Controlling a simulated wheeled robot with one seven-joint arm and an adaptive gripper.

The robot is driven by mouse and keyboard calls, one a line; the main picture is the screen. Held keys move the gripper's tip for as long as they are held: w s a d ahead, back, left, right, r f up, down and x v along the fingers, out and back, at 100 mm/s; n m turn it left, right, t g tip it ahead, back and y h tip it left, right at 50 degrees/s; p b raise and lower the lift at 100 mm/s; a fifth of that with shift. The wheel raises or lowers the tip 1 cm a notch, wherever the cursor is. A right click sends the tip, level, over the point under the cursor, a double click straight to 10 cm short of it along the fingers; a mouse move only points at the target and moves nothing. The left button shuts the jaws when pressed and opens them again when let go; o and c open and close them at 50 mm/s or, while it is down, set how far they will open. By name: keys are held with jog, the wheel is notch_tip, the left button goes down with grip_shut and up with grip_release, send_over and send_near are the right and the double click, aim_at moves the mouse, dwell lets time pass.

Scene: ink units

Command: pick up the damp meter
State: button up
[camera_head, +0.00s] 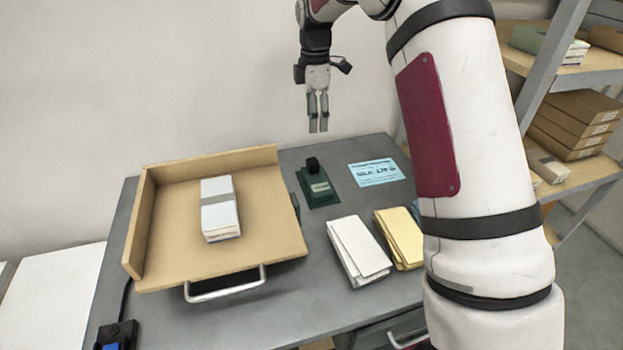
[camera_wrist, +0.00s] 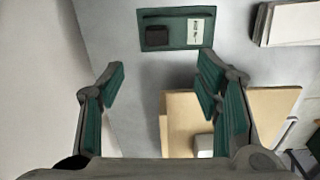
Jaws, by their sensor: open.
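A green device with a black block on top and a pale label, which I take to be the damp meter (camera_head: 319,191), lies on the grey table to the right of the wooden tray. It also shows at the top of the wrist view (camera_wrist: 178,40), beyond my fingertips. My gripper (camera_head: 318,127) points down above the table's back edge, well above the device and apart from it. In the wrist view my gripper (camera_wrist: 162,68) has its two green-padded fingers wide apart with nothing between them.
The wooden tray (camera_head: 164,250) holds a banded white stack (camera_head: 220,215). A blue card (camera_head: 375,172), white envelopes (camera_head: 357,250) and yellow envelopes (camera_head: 400,237) lie on the grey table (camera_head: 330,305). A dark corded device (camera_head: 118,333) sits front left. Shelves (camera_head: 570,180) stand at right.

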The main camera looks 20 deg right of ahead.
aim_at(313, 161)
jog(key=shift+n, duration=0.3)
jog(key=f, duration=0.7)
jog(key=w+f, duration=0.1)
jog(key=f, duration=0.2)
jog(key=shift+d+f, duration=0.1)
jog(key=shift+f, duration=0.2)
jog(key=shift+f+p, duration=0.55)
jog(key=shift+f, duration=2.15)
grip_shut()
